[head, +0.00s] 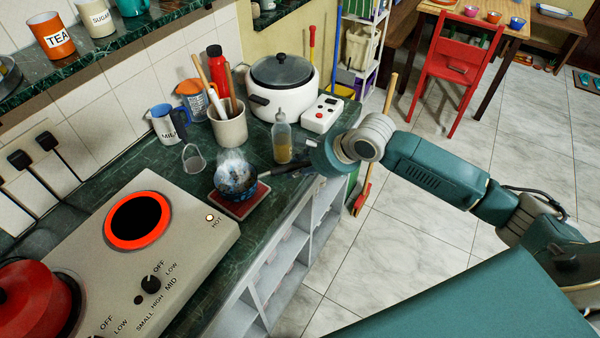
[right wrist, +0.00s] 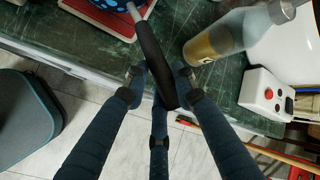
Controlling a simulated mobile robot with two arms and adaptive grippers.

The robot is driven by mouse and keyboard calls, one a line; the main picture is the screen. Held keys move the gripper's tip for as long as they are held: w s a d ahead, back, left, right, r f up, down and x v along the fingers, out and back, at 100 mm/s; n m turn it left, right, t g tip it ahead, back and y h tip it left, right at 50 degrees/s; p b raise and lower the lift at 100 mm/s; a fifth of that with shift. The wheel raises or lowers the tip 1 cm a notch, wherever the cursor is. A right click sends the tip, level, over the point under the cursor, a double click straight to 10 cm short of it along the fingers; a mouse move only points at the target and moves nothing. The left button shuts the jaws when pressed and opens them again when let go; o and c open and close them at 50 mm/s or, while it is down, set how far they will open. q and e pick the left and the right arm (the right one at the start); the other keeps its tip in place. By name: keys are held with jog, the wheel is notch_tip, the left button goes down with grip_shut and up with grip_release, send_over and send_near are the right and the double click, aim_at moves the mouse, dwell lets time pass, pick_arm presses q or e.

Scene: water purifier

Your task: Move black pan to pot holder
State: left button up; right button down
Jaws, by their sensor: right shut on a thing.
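The small dark pan (head: 235,180), bluish with speckles and steaming, is on or just over the red pot holder (head: 240,207) beside the stove; I cannot tell whether it touches. Its black handle (head: 272,173) points right toward my right gripper (head: 312,166). In the right wrist view my right gripper (right wrist: 155,88) is shut around the black handle (right wrist: 153,58). The pan's blue rim (right wrist: 118,4) and part of the red pot holder (right wrist: 97,17) show at the top there. My left gripper is not in view.
The stove (head: 182,225) has a glowing red burner (head: 138,221) and a red pot (head: 35,300). An oil bottle (head: 282,140) stands close behind the handle. A glass (head: 193,158), utensil crock (head: 229,125) and rice cooker (head: 282,85) stand behind. The counter edge is close to my gripper.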

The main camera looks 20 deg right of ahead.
jog(key=shift+f, duration=1.1)
jog(key=c, duration=1.4)
grip_release()
jog(key=shift+f, duration=0.1)
jog(key=v, duration=1.2)
jog(key=shift+b, duration=0.35)
